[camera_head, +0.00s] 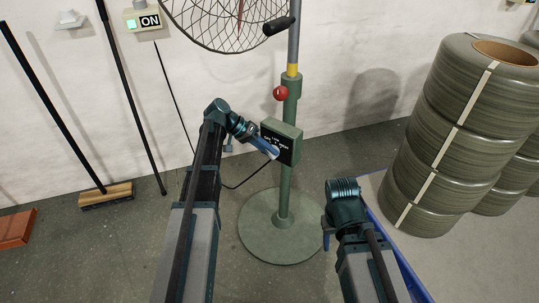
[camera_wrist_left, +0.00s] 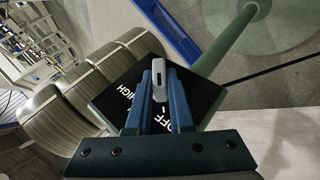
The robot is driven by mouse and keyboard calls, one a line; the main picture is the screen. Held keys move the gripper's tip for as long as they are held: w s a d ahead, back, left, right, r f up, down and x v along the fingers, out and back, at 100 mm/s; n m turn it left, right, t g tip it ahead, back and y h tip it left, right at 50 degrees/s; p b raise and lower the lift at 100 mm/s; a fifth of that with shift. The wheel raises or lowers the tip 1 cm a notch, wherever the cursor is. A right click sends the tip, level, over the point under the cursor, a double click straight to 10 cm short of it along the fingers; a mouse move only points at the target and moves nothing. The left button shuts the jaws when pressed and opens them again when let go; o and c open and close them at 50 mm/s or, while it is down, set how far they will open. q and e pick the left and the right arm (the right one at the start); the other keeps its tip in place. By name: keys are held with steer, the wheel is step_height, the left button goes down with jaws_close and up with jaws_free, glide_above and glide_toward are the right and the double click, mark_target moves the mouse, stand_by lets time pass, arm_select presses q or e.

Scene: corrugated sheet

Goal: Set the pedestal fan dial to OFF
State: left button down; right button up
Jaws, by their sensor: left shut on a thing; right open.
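The pedestal fan (camera_head: 287,200) stands upright on a round green base, with its wire cage cut off at the top of the head view. Its dark control box (camera_head: 287,136) carries white lettering on the front. In the left wrist view, HIGH and OFF can be read on the black dial panel (camera_wrist_left: 207,93). The grey dial knob (camera_wrist_left: 156,71) sits between the blue fingers of my left gripper (camera_wrist_left: 160,84), which is shut on it; the fingers hide part of the panel. I cannot tell which mark the knob points to. My right gripper (camera_head: 328,232) is open, right of the pole and low.
Stacked tyre-like rolls (camera_head: 441,135) stand at the right on a pale, blue-edged surface (camera_head: 365,190). A broom (camera_head: 105,195) and a dark pole lean on the wall at left. A wall box (camera_head: 148,20) reads ON. A red knob (camera_head: 280,93) is on the fan pole.

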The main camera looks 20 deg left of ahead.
arm_select(q)
steer(key=shift+f+b, duration=0.15)
steer(key=shift+b, duration=0.15)
steer(key=shift+h, duration=0.3)
steer(key=c, duration=0.8)
jaws_free()
steer(key=shift+a+r+p, duration=0.25)
steer(key=shift+r+p, duration=0.05)
steer(key=shift+r, duration=0.05)
steer(key=p+v, duration=0.8)
steer(key=v, duration=0.5)
steer(key=shift+a, duration=0.15)
